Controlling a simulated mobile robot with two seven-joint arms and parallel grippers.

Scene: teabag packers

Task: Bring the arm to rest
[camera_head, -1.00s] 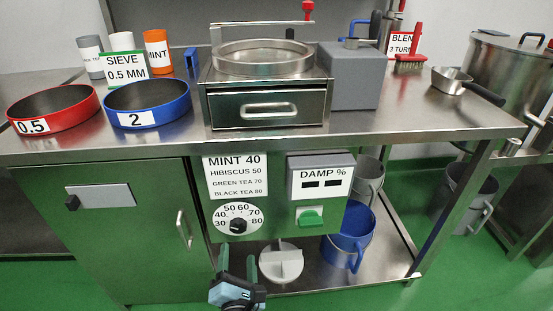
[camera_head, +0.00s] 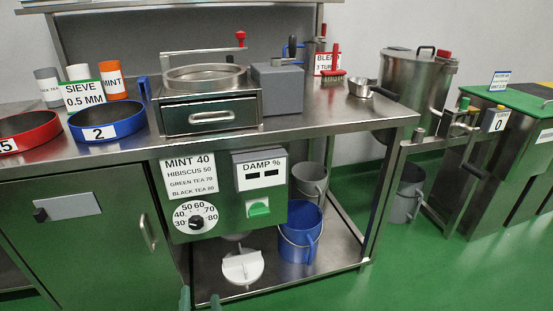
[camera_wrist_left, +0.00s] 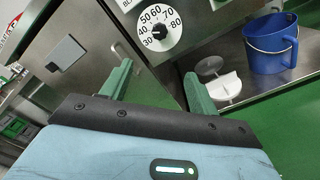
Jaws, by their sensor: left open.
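My left gripper (camera_head: 200,300) shows only as two green fingertips at the bottom edge of the head view. In the left wrist view, its green fingers (camera_wrist_left: 158,88) stand wide apart with nothing between them. It is in front of the steel bench, low, below the temperature dial (camera_head: 195,217). The dial also shows in the left wrist view (camera_wrist_left: 158,32). My right gripper is in neither view.
The steel bench holds a blue sieve (camera_head: 108,124), a red sieve (camera_head: 28,132) and a drawer unit (camera_head: 210,114). A blue bucket (camera_head: 300,232) and a white round part (camera_head: 243,267) are on its lower shelf.

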